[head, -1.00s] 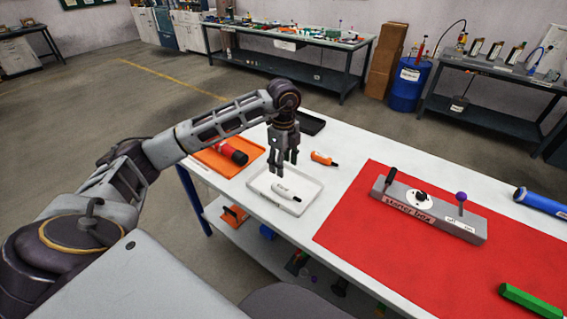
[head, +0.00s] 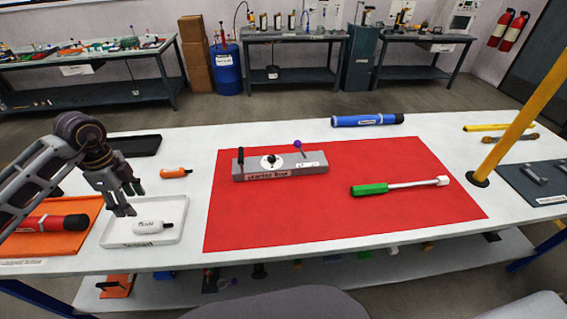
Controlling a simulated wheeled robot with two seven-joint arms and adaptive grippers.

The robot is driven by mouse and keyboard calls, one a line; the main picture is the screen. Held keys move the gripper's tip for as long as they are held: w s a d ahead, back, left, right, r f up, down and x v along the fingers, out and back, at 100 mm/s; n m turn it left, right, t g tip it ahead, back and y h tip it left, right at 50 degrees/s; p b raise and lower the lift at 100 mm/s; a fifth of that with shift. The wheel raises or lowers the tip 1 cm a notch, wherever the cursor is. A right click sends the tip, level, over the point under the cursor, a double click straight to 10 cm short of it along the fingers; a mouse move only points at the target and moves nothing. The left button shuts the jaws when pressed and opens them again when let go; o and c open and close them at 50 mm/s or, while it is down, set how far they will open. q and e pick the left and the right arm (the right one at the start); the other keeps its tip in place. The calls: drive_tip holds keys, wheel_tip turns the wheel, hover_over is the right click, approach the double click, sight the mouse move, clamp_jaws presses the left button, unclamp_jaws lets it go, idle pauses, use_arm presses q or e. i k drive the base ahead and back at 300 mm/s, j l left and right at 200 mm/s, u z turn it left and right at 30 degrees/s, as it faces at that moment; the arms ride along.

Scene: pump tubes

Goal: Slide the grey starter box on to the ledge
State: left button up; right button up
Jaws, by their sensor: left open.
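The grey starter box (head: 318,168) lies on the back left part of the red mat (head: 300,222) on the white table. It is a long bar with a black lever at its left end, a round white dial, a purple-knobbed lever and a front label. My left gripper (head: 131,202) is open and empty above the white tray, well to the left of the box and apart from it. I cannot pick out the ledge for certain. My right gripper is out of view.
An orange tray (head: 50,244) holds a red cylinder. A green-handled tool (head: 370,189) lies on the mat, with a blue cylinder (head: 367,120) behind it. A yellow post (head: 522,102) stands at the right.

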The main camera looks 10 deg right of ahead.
sight(249, 168)
drive_tip(key=k, duration=1)
